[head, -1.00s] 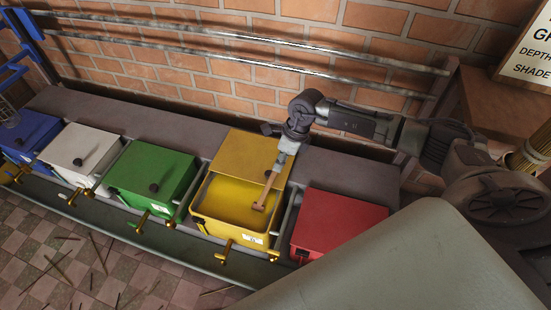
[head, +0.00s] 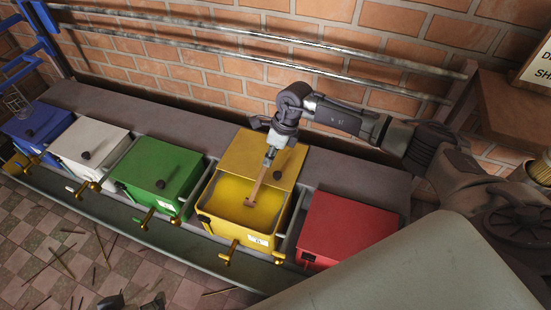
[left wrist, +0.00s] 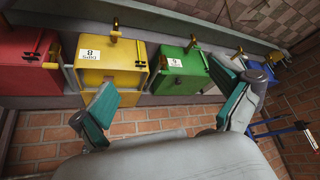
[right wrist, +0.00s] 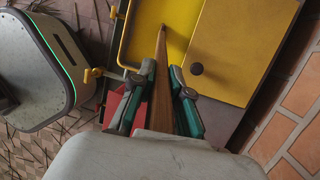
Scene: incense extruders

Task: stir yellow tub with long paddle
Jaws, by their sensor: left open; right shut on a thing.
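The yellow tub (head: 262,239) stands in the row with its yellow lid (head: 258,152) slid back, so its front part is open and shows a yellow inside. My right gripper (head: 270,158) is above the lid's front edge, shut on the wooden long paddle (head: 260,183). The paddle slants down into the tub's opening, its crosspiece inside near the middle. In the right wrist view the paddle (right wrist: 161,85) runs between the closed fingers (right wrist: 160,95). My left gripper (head: 132,303) is at the bottom edge of the head view, open and empty; its spread fingers (left wrist: 170,105) show in the left wrist view.
A closed red tub (head: 345,226) stands right of the yellow one. Closed green (head: 158,166), white (head: 92,142) and blue (head: 37,125) tubs stand to the left. Brass taps (head: 229,250) stick out in front. Metal rails (head: 270,62) run along the brick wall behind.

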